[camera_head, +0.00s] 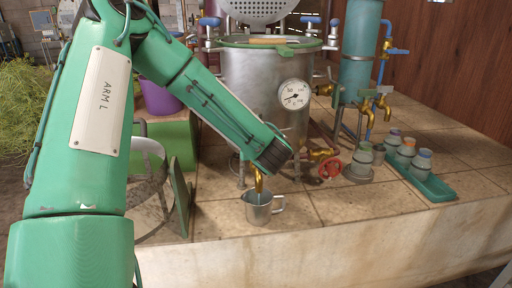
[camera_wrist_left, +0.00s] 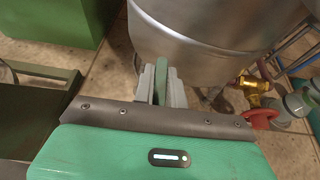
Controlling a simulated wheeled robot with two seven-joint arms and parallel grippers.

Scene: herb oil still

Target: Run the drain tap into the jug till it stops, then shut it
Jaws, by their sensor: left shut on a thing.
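The metal jug (camera_head: 262,209) stands upright on the tiled bench near its front edge. A brass drain spout (camera_head: 259,181) points down over its mouth, below the steel still (camera_head: 243,80). I cannot tell whether liquid is running or how full the jug is. My left gripper (camera_wrist_left: 160,75) is shut on a narrow green handle (camera_wrist_left: 161,68), apparently the drain tap's lever, close to the still's wall. In the head view my left arm hides the fingers and the handle. My right gripper is not in view.
A red valve wheel (camera_head: 331,168) and brass fitting (camera_head: 323,153) sit right of the jug. A teal tray (camera_head: 437,190) with several small jars is farther right. A green box (camera_head: 172,143) is left. The front tiles right of the jug are clear.

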